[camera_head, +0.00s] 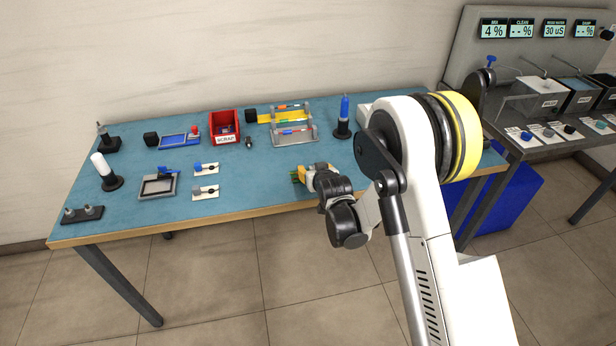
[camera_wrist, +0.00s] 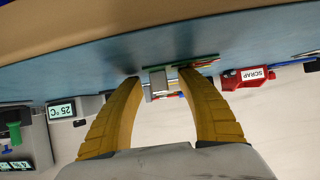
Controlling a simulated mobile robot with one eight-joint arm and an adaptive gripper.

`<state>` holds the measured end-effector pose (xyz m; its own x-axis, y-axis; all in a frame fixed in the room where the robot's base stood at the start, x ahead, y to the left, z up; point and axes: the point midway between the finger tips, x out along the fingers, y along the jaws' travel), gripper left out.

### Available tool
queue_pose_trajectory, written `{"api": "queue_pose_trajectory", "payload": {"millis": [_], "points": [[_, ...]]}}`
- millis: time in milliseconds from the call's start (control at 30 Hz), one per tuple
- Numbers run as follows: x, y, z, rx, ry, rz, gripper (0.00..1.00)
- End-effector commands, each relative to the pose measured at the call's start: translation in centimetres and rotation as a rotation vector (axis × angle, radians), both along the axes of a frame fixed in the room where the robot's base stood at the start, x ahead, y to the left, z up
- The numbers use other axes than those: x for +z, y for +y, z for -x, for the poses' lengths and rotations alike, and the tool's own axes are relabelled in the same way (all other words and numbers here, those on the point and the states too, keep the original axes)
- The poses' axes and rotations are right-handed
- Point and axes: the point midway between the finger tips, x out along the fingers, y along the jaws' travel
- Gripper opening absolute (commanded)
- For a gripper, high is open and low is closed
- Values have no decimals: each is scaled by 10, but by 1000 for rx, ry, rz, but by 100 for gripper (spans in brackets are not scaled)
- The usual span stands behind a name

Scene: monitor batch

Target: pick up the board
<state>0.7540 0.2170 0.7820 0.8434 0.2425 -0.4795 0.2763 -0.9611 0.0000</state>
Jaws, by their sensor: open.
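The board is a thin green circuit board with silver metal parts. In the head view only a green edge of it (camera_head: 294,177) shows at the front of the blue table; my gripper hides the rest. In the wrist view the board (camera_wrist: 207,63) appears edge-on at the fingertips, its silver block between them. I cannot tell whether either finger touches the board.
The blue table (camera_head: 240,185) holds a red SCRAP bin (camera_head: 224,126), a grey rack (camera_head: 292,135), a blue-tipped stand (camera_head: 343,118), a grey frame (camera_head: 158,187) and white cards (camera_head: 205,192). The bin also shows in the wrist view (camera_wrist: 246,78). Bare table lies left of my gripper.

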Motion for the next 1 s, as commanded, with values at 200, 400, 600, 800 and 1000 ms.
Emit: {"api": "queue_pose_trajectory", "payload": {"millis": [200, 400, 600, 800, 1000], "points": [[1, 0, 0, 0, 0, 0, 38], [1, 0, 0, 0, 0, 0, 0], [1, 0, 0, 0, 0, 0, 0], [3, 0, 0, 0, 0, 0, 0], [23, 0, 0, 0, 0, 0, 0]]}}
